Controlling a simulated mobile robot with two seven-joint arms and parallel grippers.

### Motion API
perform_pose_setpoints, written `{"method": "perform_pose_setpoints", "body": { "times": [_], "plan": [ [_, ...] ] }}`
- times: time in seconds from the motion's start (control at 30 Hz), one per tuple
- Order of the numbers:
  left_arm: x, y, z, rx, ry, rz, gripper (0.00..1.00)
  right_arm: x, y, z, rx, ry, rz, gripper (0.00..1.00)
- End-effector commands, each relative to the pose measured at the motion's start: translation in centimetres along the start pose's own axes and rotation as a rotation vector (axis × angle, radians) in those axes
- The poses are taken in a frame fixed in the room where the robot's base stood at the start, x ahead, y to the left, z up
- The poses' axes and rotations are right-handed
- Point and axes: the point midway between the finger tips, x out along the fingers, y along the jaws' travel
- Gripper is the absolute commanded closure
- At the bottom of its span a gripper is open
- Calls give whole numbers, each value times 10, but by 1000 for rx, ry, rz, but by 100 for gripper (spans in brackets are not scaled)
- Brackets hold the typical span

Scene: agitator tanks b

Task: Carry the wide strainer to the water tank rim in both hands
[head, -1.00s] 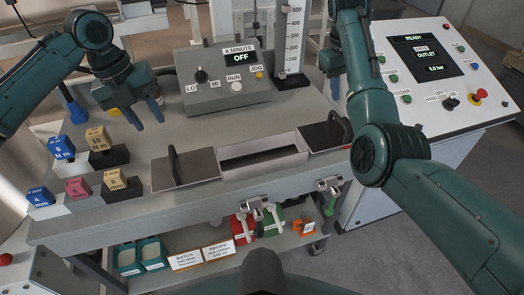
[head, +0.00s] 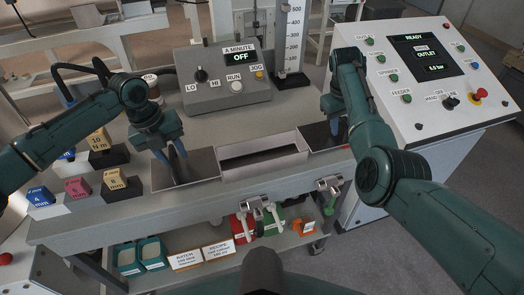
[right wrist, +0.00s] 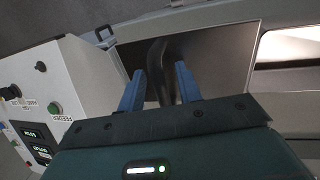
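The wide strainer lies on the grey cart top. It has a pale open box (head: 262,172) in the middle and a dark flat wing on each side. My left gripper (head: 176,158) is down at the left wing (head: 196,172), blue fingers apart around the left handle, which is mostly hidden by them. My right gripper (head: 338,122) is at the right wing (head: 318,137). In the right wrist view the dark upright handle (right wrist: 158,68) stands between my two blue right fingers (right wrist: 158,90), with small gaps on both sides. No water tank rim can be made out.
A control box reading OFF (head: 228,75) and a measuring column (head: 289,40) stand behind the strainer. Coloured blocks (head: 78,188) stand at the left. A sloped control panel (head: 432,75) is at the right.

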Motion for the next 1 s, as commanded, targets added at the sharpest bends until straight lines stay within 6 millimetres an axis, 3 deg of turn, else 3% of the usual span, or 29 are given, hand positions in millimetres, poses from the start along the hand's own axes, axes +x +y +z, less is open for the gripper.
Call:
{"method": "perform_pose_setpoints", "body": {
  "times": [0.17, 0.57, 1.0],
  "plan": [
    [0, 0, 0, 0, 0, 0, 67, 0, 0, 0, 0, 0, 0, 67],
    [0, 0, 0, 0, 0, 0, 100, 0, 0, 0, 0, 0, 0, 100],
    [-1, 0, 0, 0, 0, 0, 100, -1, 0, 0, 0, 1, 0, 100]
  ]
}}
